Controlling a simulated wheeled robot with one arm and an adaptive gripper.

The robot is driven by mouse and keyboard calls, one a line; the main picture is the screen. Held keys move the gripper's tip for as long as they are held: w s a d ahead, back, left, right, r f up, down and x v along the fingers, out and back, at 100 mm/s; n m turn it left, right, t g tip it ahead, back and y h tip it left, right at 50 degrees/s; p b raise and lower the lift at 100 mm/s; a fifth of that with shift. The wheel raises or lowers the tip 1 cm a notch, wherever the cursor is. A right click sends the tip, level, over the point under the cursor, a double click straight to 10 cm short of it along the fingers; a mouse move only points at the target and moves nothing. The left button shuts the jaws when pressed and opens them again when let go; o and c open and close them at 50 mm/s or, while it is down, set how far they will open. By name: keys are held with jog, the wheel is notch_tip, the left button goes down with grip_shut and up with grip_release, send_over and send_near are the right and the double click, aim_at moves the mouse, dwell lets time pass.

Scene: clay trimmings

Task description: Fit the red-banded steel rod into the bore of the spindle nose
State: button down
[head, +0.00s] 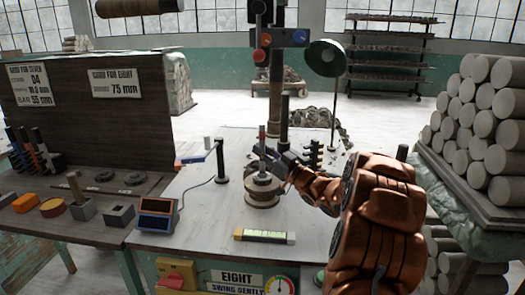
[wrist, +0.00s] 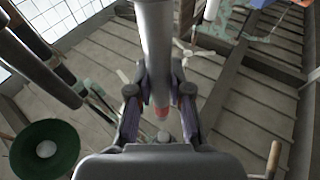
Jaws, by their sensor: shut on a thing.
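The steel rod (head: 262,138) is upright in the head view, with a red section near its upper part. My gripper (head: 268,155) comes in from the right and is shut on it.
A thin black post (head: 221,165) stands left of the spindle. A dark column (head: 277,95) with control boxes rises behind it. A dark toothed stand (head: 314,155) is behind right, below a green lamp (head: 325,58). A level-like bar (head: 264,235) lies in front on the pale bench.

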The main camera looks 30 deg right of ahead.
aim_at(263, 173)
jog(key=shift+f+b, duration=0.6)
jog(key=shift+f, duration=0.8)
jog(key=c, duration=1)
grip_release()
jog(key=shift+f, duration=0.1)
jog(key=r+v, duration=0.3)
jog(key=v, duration=1.3)
jog(key=shift+s+d, duration=0.2)
jog(key=shift+s, duration=0.5)
jog(key=shift+r, duration=0.1)
